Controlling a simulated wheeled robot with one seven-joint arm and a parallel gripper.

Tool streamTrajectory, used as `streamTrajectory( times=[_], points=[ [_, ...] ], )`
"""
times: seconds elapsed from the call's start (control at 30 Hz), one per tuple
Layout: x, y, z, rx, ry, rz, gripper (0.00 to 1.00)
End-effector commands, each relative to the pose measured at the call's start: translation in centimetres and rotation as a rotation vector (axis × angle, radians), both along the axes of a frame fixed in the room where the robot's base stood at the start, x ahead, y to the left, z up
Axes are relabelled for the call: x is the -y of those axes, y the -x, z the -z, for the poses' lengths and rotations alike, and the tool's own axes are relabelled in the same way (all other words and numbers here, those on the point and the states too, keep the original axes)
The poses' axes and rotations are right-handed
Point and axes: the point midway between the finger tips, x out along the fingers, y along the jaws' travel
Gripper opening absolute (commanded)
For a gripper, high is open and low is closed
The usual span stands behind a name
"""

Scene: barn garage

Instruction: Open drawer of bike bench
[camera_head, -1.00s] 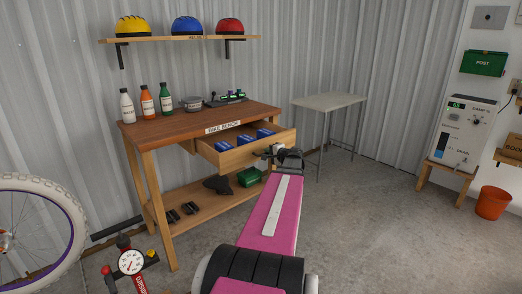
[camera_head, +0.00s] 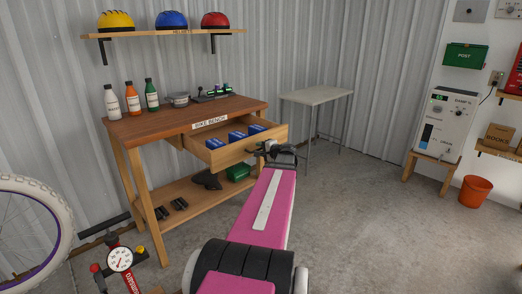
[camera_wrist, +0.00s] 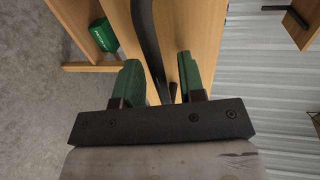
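The bike bench (camera_head: 185,116) is a wooden workbench with a "BIKE BENCH" label, left of centre in the head view. Its drawer (camera_head: 237,153) is pulled well out, with several blue boxes (camera_head: 237,135) inside. My gripper (camera_head: 270,149) is at the right part of the drawer front. In the wrist view, the green-padded fingers of my gripper (camera_wrist: 158,64) stand apart on either side of the dark curved handle (camera_wrist: 147,40). A gap shows between the handle and the right finger. Whether the left finger touches the handle cannot be told.
Bottles (camera_head: 131,98) and a pan (camera_head: 180,99) stand on the bench top. A pump with a gauge (camera_head: 120,259) and a bike wheel (camera_head: 30,235) are at the lower left. A grey table (camera_head: 317,96) stands behind.

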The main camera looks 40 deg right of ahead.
Motion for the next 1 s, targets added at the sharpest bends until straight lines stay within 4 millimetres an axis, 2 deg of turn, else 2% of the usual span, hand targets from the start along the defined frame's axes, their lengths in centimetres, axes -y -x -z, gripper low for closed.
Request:
streamTrajectory(
  times=[0.17, 0.27, 0.7, 0.83, 1.0],
  points=[
    [0.0, 0.2, -0.1, 0.001, 0.0, 0.001, 0.37],
    [0.0, 0.9, -0.2, 0.001, 0.0, 0.002, 0.37],
    [0.5, 8.4, -1.8, 0.0, 0.0, 0.002, 0.37],
    [0.7, 9.8, -2.0, 0.0, 0.0, 0.001, 0.37],
    [0.8, 10.5, -2.2, 0.0, 0.0, 0.001, 0.37]
  ],
)
